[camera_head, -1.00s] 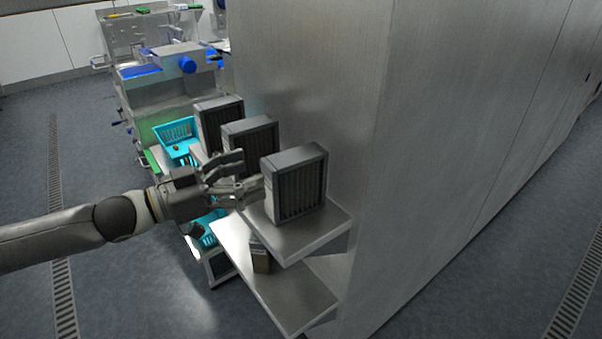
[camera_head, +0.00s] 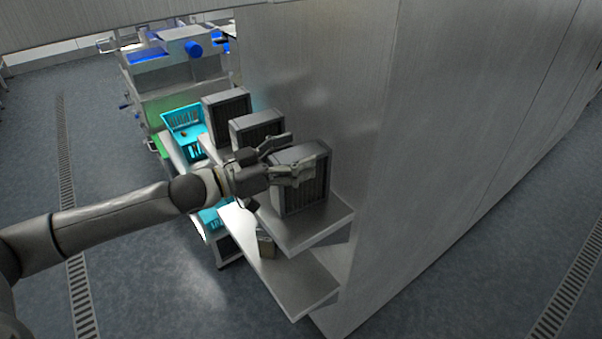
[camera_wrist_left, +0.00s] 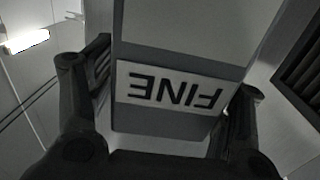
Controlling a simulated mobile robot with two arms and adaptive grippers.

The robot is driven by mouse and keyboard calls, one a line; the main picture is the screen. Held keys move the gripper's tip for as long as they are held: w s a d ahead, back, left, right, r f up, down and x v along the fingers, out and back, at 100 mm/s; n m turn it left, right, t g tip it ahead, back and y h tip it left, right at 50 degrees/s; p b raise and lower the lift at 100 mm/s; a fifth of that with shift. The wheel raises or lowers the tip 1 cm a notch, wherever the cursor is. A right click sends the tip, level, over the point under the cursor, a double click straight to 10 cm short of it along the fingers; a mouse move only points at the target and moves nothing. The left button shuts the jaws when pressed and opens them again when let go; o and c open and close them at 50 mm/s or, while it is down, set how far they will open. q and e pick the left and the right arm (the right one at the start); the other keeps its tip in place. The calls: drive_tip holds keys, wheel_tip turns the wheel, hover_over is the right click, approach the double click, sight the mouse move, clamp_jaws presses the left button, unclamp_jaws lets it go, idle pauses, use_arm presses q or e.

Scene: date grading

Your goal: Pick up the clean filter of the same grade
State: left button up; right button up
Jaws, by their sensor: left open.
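Three grey box filters with dark pleated faces stand in a row on the upper steel shelf (camera_head: 318,228). The nearest filter (camera_head: 305,195) is at the shelf's front end. The middle filter (camera_head: 256,127) and the far filter (camera_head: 226,104) stand behind it. My left gripper (camera_head: 303,148) is open at the nearest filter, its fingers passing across the filter's upper part. In the left wrist view a filter (camera_wrist_left: 185,38) lies between the two open fingers. Its white label (camera_wrist_left: 178,90) reads FINE, upside down. Whether the fingers touch it I cannot tell.
A lower shelf (camera_head: 295,285) holds a small box (camera_head: 265,243). Cyan baskets (camera_head: 183,120) and a machine with blue parts (camera_head: 178,65) stand farther back. A tall steel wall (camera_head: 430,150) rises right of the shelves. Floor is clear at left.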

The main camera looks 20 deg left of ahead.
use_arm(q)
drive_tip(key=shift+c, duration=0.7)
drive_tip(key=shift+r, duration=0.1)
drive_tip(key=c, duration=1.4)
drive_tip(key=shift+r, duration=0.1)
